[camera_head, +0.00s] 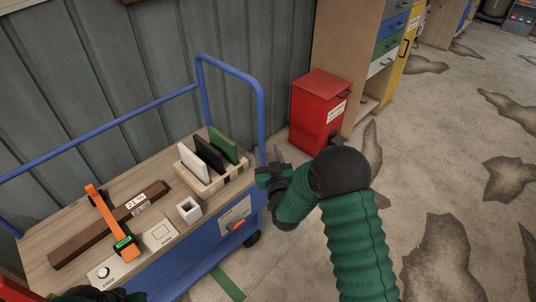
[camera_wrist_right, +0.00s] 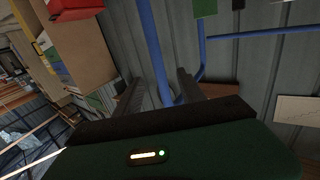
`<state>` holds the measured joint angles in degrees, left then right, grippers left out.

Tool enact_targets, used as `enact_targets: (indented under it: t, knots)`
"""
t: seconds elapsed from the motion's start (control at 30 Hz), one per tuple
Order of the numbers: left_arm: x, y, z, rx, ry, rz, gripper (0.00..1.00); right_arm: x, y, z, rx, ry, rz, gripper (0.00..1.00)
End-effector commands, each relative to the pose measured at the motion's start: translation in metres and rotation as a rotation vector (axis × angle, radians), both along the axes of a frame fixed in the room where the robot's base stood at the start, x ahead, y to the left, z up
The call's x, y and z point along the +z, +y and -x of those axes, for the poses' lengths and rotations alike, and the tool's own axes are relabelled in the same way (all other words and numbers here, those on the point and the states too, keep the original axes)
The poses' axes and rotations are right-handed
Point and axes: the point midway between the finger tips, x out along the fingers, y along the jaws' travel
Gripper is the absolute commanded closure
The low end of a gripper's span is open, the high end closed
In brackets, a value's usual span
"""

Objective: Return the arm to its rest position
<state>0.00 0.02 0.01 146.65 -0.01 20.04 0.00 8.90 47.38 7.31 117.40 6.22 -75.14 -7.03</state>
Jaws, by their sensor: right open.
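My right arm comes in from the lower right of the head view. Its right gripper (camera_head: 275,167) is just right of the cart's corner, beside the tray of upright plates. In the right wrist view the two fingers of the right gripper (camera_wrist_right: 160,90) stand apart with no object held between them. The blue rail shows behind them. A dark green part at the bottom left edge of the head view seems to be my left arm; its fingers do not show.
The blue cart (camera_head: 225,237) carries a wooden tray (camera_head: 205,183) of plates, a small white square holder (camera_head: 189,210), a brown bar (camera_head: 107,225) and an orange tool (camera_head: 112,224). A red bin (camera_head: 318,112) stands behind. The floor at right is open, with dark patches.

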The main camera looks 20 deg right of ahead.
Motion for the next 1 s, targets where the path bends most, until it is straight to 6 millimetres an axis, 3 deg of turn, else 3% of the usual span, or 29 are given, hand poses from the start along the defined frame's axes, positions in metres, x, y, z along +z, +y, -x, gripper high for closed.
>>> enact_targets:
  t: [0.27, 0.37, 0.47, 0.6, 0.73, 0.97, 1.0]
  knots:
    - [0.0, 0.0, 0.0, 0.0, 0.0, 0.0, 1.0, 0.001, 0.001, 0.002, 0.004, 0.009, -0.002, 0.53]
    - [0.0, 0.0, 0.0, 0.0, 0.0, 0.0, 1.0, -0.002, 0.011, 0.007, 0.035, 0.098, -0.012, 0.53]
    - [0.0, 0.0, 0.0, 0.0, 0.0, 0.0, 1.0, -0.014, 0.027, 0.032, 0.087, 0.309, -0.035, 0.53]
    - [0.0, 0.0, 0.0, 0.0, 0.0, 0.0, 1.0, -0.038, 0.047, 0.108, 0.141, 0.674, -0.067, 0.53]
    - [0.0, 0.0, 0.0, 0.0, 0.0, 0.0, 1.0, -0.053, 0.055, 0.186, 0.156, 0.948, -0.087, 0.53]
    - [0.0, 0.0, 0.0, 0.0, 0.0, 0.0, 1.0, -0.059, 0.058, 0.309, 0.148, 1.307, -0.115, 0.53]
    - [0.013, 0.0, 0.001, 0.0, 0.002, 0.0, 1.0, -0.045, 0.058, 0.322, 0.145, 1.341, -0.117, 0.53]
